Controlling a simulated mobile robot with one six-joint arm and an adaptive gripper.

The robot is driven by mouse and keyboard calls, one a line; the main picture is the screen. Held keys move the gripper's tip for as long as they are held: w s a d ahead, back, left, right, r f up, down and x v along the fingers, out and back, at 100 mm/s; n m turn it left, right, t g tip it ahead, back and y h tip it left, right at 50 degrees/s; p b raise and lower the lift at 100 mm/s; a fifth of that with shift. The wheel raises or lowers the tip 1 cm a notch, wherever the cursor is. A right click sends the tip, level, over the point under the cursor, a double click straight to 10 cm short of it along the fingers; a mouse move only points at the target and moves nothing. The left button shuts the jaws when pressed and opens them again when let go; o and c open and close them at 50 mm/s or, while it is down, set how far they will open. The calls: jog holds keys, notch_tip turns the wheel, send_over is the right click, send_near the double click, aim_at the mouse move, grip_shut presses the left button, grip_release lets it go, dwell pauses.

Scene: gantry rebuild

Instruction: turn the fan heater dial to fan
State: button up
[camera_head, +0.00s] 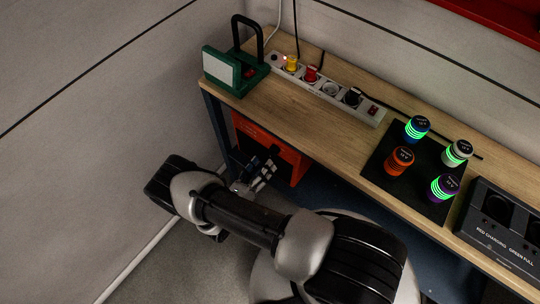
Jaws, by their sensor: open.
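An orange box-shaped unit (299,165), which looks like the fan heater, stands on the floor under the left end of the bench. The bench top covers part of it, and my gripper covers part of its front. I cannot make out a dial or its markings. My gripper (268,176) is open, low down and close in front of the orange unit. I cannot tell whether it touches the unit.
The wooden bench (290,105) has a leg (217,130) left of the orange unit. On top are a green work lamp (236,70), a power strip (330,88) with plugs, a black mat (379,172) with several battery cylinders, and a charger (495,235). A wall bounds the left.

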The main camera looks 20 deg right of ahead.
aim_at(271, 155)
jog(key=x, duration=0.5)
jog(key=shift+w+d, duration=0.2)
jog(key=shift+d, duration=0.05)
jog(key=shift+c, duration=0.4)
jog(key=c, duration=1)
jog(key=shift+b, duration=0.3)
